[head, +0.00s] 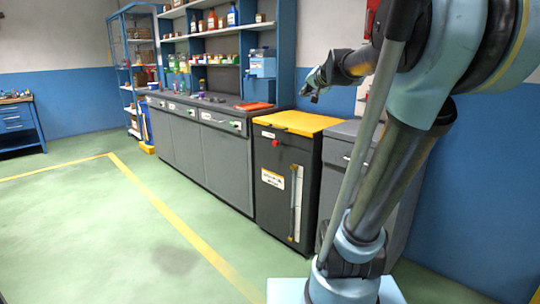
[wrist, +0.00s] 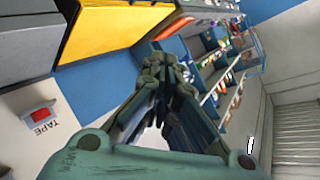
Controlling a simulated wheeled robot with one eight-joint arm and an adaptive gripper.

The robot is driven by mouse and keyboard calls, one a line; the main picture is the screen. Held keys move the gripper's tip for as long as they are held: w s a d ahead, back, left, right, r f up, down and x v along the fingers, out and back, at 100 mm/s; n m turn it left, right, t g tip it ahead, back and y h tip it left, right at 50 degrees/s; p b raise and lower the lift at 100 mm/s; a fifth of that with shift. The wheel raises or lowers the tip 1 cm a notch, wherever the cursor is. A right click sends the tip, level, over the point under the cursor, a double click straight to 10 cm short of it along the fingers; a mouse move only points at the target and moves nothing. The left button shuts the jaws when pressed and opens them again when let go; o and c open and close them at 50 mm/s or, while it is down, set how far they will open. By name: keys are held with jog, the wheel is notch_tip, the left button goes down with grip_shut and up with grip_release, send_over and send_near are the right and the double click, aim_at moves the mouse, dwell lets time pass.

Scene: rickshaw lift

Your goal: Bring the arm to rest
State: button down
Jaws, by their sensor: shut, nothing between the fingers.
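My gripper (head: 312,84) is raised in the head view, above and behind the yellow-topped black cabinet. It points left, away from my arm's upper joint. In the wrist view my gripper (wrist: 158,68) shows its fingers close together, with nothing held between them. My arm rises on the right of the head view and bends at the top. The gripper appears clear of the shelf and the cabinet tops, though the exact gap cannot be told.
A black cabinet with a yellow top (head: 300,122) stands below my gripper. A grey counter (head: 190,104) with an orange item (head: 253,106) runs left beneath blue shelves (head: 201,49) of bottles. The green floor (head: 110,220) with yellow lines is open at left.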

jog(key=s+d+f+n+g+h, duration=0.2)
jog(key=s+f+g, duration=0.3)
jog(key=s+f, duration=1.2)
jog(key=s+d+f+n+g+h, duration=0.2)
jog(key=s+f+g, duration=0.3)
jog(key=s+f, duration=1.3)
jog(key=shift+s+d+f+n+g, duration=0.3)
jog(key=shift+s+n, duration=0.2)
jog(key=shift+n, duration=0.2)
